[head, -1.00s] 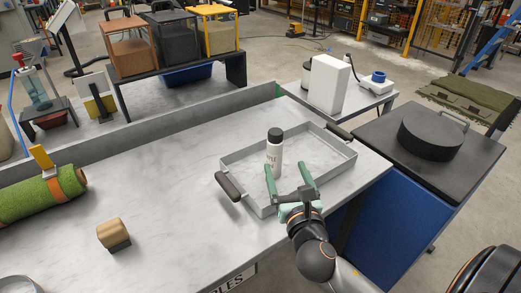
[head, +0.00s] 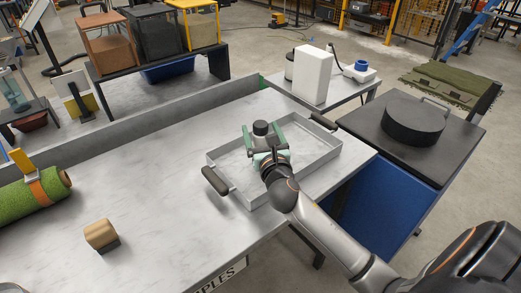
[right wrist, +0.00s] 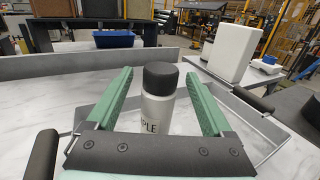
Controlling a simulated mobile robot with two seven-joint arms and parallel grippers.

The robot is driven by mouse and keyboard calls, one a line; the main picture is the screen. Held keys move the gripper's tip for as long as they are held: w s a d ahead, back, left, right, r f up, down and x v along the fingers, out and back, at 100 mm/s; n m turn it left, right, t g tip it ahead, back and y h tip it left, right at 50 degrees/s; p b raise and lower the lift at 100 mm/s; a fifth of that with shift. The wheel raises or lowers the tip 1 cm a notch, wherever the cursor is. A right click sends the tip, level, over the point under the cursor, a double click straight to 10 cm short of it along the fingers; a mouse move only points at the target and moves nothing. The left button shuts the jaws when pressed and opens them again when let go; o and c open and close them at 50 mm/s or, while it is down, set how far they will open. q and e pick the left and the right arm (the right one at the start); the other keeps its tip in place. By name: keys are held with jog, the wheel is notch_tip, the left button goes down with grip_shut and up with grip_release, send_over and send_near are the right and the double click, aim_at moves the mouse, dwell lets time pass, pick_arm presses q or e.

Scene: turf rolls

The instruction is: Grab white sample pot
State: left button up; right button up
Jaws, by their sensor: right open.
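The white sample pot (head: 260,129) with a black lid stands upright in the grey tray (head: 306,151). In the head view only its lid shows clearly. In the right wrist view the pot (right wrist: 158,112) shows black letters ending in "PLE". My right gripper (head: 262,128) is open, with its green fingers on either side of the pot. In the right wrist view a gap shows between the pot and each finger (right wrist: 158,84); the pot stands apart from both. Its lower part is hidden by the gripper's dark crosspiece. My left gripper is not in view.
The tray has dark handles (head: 215,181) at two ends. A turf roll (head: 30,198) and a tan block (head: 101,236) lie on the marble-topped bench to the left. A white box (head: 312,75) stands on a side table behind. The bench between is clear.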

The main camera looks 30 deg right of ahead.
jog(key=shift+w+d, duration=0.15)
jog(key=shift+w, duration=0.3)
grip_shut()
dwell(0.4)
dwell(0.4)
